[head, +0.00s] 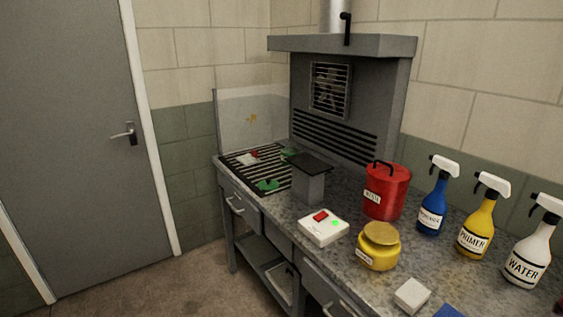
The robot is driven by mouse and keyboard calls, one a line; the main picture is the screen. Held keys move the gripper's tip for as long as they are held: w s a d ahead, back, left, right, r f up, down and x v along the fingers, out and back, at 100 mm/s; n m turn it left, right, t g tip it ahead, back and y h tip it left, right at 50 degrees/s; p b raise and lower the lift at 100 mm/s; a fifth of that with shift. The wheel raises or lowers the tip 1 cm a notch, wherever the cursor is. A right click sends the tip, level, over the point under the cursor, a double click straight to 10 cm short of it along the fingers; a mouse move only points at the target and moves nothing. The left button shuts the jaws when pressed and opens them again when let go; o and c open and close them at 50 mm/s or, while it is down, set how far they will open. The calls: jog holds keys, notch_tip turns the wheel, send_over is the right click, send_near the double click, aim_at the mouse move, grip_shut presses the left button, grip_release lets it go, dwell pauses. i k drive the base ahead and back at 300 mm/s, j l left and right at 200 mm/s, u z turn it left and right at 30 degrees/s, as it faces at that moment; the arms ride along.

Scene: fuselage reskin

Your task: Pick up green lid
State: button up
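Two small green pieces lie on the slatted grille at the left end of the bench: one near the front edge (268,185), one farther back (289,152). Both are too small to tell whether either is a lid. The back one is close to a grey block with a dark flat top (310,187). My gripper is not in view.
A white box with red and green buttons (323,228), a yellow jar (379,251), a red lidded can (386,192) and blue (432,208), yellow (477,229) and white (528,256) spray bottles stand on the bench. A grey door (70,130) is left; floor before it is clear.

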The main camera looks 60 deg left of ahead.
aim_at(267, 184)
jog(key=k+u, duration=0.2)
jog(key=u, duration=0.3)
jog(key=k+j+u, duration=0.1)
jog(key=u, duration=0.35)
jog(key=i+j+u, duration=0.3)
jog(key=i+j, duration=0.15)
jog(key=j, duration=0.25)
jog(key=i+j+u, duration=0.25)
jog(key=i+j, duration=0.25)
jog(key=j, duration=0.1)
